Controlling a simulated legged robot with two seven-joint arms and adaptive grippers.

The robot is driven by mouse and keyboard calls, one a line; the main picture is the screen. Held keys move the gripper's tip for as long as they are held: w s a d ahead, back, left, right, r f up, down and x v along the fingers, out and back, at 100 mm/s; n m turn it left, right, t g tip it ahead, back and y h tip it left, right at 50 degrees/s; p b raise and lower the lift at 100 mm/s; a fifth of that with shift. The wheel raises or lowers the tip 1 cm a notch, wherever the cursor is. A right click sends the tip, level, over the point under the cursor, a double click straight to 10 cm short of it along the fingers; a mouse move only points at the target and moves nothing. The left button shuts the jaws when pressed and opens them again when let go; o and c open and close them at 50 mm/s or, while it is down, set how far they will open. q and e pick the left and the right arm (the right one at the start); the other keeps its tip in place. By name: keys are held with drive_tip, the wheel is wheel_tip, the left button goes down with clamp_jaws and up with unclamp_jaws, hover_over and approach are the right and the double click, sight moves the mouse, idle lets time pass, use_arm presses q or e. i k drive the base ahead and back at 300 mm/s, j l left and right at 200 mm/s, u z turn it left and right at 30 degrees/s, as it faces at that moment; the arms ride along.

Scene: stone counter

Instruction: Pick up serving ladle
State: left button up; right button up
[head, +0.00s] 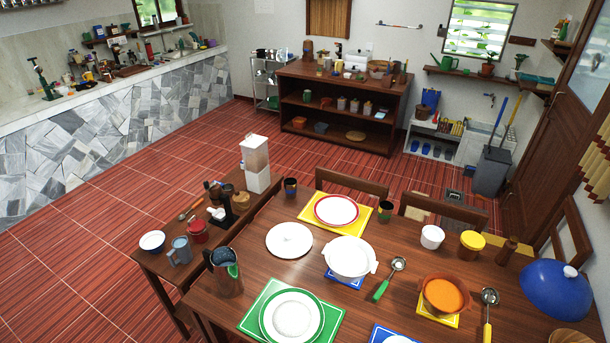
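Two ladles lie on the wooden dining table (200,300). The other ladle (488,329) has a yellow handle and a metal bowl end, and lies right of a brown pot with orange contents (445,296). I cannot tell which one the task calls the serving ladle. Neither of my grippers is in view.
Plates, a dark jug (226,276), cups (432,237) and a blue dome lid (556,290) crowd the table. Chairs (446,211) stand along its far side. A narrow side table (152,264) stands left. Tiled floor is open toward the stone counter (110,130).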

sight(489, 295)
drive_tip(key=z, duration=1.85)
